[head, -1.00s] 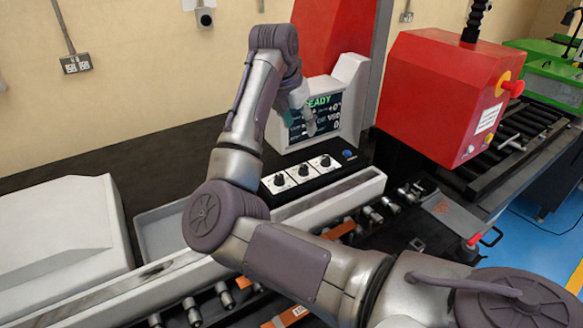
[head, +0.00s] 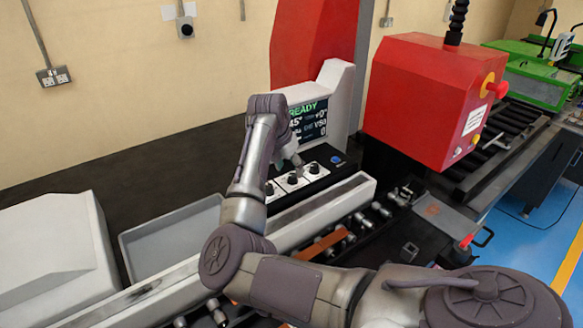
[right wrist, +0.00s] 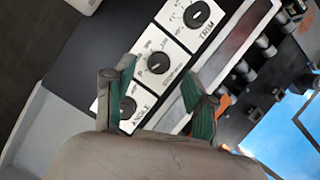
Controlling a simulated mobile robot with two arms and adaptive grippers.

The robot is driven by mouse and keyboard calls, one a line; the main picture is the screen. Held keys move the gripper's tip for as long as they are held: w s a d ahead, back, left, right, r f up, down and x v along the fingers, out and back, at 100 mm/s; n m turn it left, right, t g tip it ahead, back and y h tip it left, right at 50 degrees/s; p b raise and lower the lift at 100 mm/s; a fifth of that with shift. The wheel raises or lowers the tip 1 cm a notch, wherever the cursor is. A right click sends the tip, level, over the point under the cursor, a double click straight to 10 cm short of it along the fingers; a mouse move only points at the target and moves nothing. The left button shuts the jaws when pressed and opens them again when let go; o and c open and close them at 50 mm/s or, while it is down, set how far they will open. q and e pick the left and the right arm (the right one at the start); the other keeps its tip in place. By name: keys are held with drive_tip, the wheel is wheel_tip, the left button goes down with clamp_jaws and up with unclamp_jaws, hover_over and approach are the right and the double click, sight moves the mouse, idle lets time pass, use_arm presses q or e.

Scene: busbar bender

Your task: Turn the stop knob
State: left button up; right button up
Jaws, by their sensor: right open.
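The control panel (head: 335,172) carries three black knobs on white plates. In the right wrist view, the middle knob (right wrist: 158,63) has a partly hidden label of which a "P" shows; it also shows in the head view (head: 293,179). The knob marked TRIM (right wrist: 197,14) is above it and the knob marked ANGLE (right wrist: 127,107) below it, partly covered by a finger. My right gripper (right wrist: 157,78) is open and empty, its green-padded fingers on either side of the middle knob in the picture. Contact cannot be told. In the head view the right gripper (head: 297,162) is just above the panel. My left gripper is not seen.
A display (head: 312,118) reading READY stands behind the panel. A blue button (head: 336,159) is at the panel's right end. A grey tray (head: 170,240) lies to the left. A red machine box (head: 420,95) with a red stop button (head: 497,87) stands to the right.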

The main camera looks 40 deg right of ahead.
sight(292, 175)
drive_tip(key=shift+p+x, duration=0.45)
drive_tip(key=shift+x, duration=1.4)
